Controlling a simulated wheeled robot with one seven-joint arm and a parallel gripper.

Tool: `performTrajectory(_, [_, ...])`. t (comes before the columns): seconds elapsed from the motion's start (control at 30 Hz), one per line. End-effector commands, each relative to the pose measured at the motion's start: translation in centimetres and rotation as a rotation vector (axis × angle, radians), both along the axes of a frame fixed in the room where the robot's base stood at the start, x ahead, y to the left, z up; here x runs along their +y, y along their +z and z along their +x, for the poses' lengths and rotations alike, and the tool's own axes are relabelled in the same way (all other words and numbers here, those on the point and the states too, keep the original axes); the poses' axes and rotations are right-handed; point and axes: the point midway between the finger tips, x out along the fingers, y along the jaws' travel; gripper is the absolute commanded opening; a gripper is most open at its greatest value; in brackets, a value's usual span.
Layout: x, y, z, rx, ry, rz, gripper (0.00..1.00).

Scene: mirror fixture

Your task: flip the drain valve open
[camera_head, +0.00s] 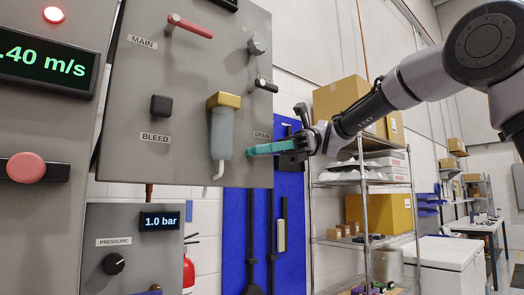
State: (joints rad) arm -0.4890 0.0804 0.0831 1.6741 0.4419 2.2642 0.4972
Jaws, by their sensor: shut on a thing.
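The grey panel (150,90) carries several controls. The drain valve has a teal lever (265,149) beside the DRAIN label (262,135), at the panel's lower right. The lever lies nearly level, its right end reaching past the panel edge. My gripper (298,143) comes in from the right and is shut on the teal lever near that right end. The fingertips are small in view and partly cover the lever. The valve's pivot is not clearly visible. A translucent bowl with a brass top (221,130) hangs just left of the lever.
A red-handled MAIN lever (190,26), a black BLEED knob (161,106) and a small black handle (265,85) sit on the same panel. A pressure box (130,250) stands below. Shelving with boxes (365,200) is behind at right.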

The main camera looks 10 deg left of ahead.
Motion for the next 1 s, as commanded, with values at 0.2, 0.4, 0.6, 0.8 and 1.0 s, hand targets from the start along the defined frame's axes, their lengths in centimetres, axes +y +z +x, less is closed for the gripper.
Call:
performTrajectory(0.2, [0.0,0.0,0.0,-0.024,0.000,-0.021,0.00])
performTrajectory(0.4, [0.0,0.0,0.0,-0.023,0.000,-0.019,0.45])
performTrajectory(0.6, [0.0,0.0,0.0,-0.022,0.000,-0.020,0.45])
performTrajectory(0.8, [-0.4,0.1,0.5,-0.022,-0.001,-0.021,0.45])
performTrajectory(1.0, [-2.5,1.1,3.1,-0.023,-0.005,-0.019,0.45])
